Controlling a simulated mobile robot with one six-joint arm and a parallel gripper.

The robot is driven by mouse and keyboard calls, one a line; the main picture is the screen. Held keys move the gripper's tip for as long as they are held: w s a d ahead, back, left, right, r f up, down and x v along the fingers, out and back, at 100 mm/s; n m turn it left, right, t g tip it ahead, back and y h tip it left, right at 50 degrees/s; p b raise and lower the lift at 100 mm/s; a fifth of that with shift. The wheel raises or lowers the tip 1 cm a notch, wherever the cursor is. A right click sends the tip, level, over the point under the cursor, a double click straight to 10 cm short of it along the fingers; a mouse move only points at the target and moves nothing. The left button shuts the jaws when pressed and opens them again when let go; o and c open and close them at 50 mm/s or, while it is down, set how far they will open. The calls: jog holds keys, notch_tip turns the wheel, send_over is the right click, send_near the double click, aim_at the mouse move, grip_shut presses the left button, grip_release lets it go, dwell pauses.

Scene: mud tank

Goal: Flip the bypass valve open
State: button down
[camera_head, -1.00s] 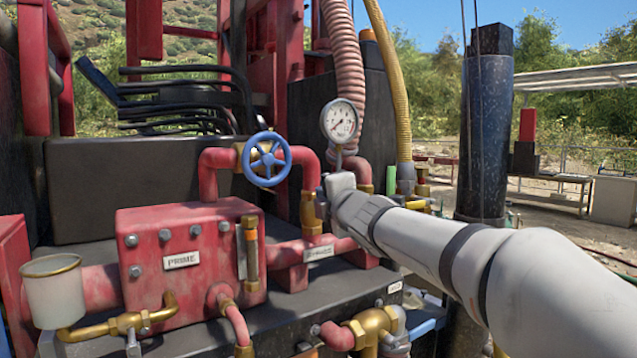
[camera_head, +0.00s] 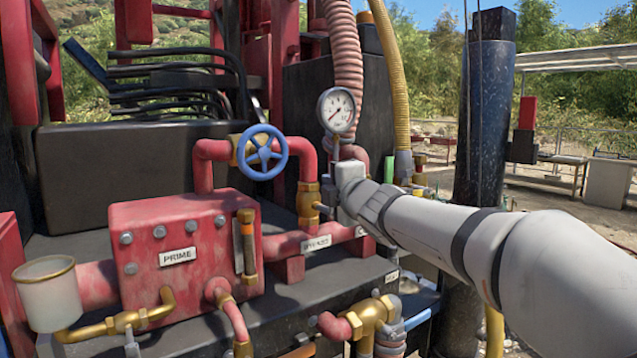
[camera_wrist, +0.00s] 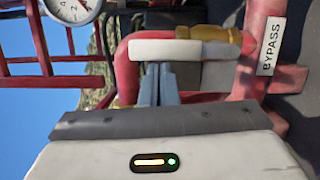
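The bypass valve is a brass body (camera_head: 308,205) on the red pipe, above a white label, in the head view. Its brass part also shows in the wrist view (camera_wrist: 218,42), beside the BYPASS label (camera_wrist: 271,46). An off-white lever handle (camera_wrist: 165,49) reaches left from the brass there. My gripper (camera_wrist: 158,80) has its two grey fingers close together, with their tips ending at the handle's lower edge or hidden behind it. I cannot tell whether they touch it. In the head view my gripper (camera_head: 332,209) is just right of the valve.
A blue handwheel (camera_head: 262,152) is left of the valve, and a pressure gauge (camera_head: 336,110) stands above it. A red PRIME box (camera_head: 185,245) is at left. A brass fitting (camera_head: 370,318) is low in front.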

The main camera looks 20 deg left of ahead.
jog(key=s+d+b, duration=0.2)
jog(key=s+d, duration=0.1)
jog(key=s, duration=0.8)
jog(key=shift+s+d, duration=0.1)
